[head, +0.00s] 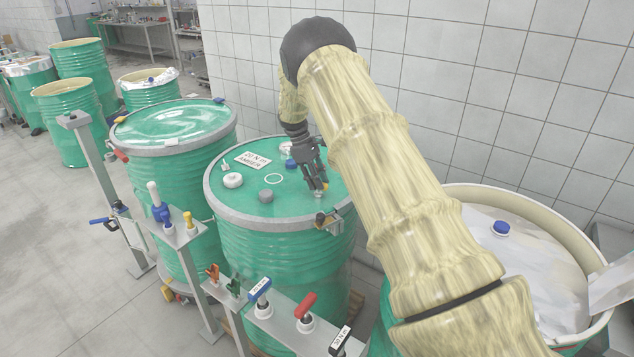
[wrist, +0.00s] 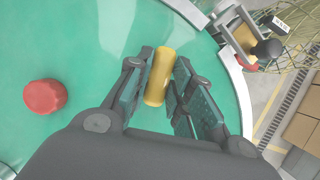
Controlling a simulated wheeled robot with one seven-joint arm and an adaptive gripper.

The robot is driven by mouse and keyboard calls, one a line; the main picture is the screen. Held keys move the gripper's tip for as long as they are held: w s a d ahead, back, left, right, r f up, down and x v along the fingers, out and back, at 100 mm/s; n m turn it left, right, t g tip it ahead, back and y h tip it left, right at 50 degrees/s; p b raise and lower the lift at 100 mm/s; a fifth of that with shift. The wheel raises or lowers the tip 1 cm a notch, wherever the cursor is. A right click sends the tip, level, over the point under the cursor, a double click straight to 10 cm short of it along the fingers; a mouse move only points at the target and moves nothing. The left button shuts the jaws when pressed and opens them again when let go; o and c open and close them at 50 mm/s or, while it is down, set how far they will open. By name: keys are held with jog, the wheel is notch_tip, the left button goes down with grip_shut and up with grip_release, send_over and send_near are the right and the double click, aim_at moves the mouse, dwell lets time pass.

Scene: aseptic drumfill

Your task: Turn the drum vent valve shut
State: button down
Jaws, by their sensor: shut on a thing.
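The green drum (head: 225,210) in the middle has a closed green lid with a grey clamp ring. A yellow cylindrical handle (wrist: 158,76), apparently of the drum vent valve, is near the lid's rim. My gripper (head: 318,182) reaches down to the lid near its right edge. In the wrist view my gripper (wrist: 160,88) has its two fingers on either side of the yellow handle, shut on it. The handle lies slightly tilted from upright in that picture. The valve's body below the handle is hidden, and its angle on the lid cannot be told.
A red cap (wrist: 44,97) is left of my fingers. A rail with a blue handle (head: 260,289) and red handle (head: 306,305) stands in front. An open lined drum (head: 530,260) is right.

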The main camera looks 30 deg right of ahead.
jog(key=shift+m, duration=0.6)
jog(key=shift+y, duration=0.3)
jog(key=c, duration=1.3)
grip_release()
jog(key=shift+w+d, duration=0.1)
jog(key=shift+o, duration=0.2)
jog(key=v, duration=1.2)
jog(key=shift+w+f, duration=0.1)
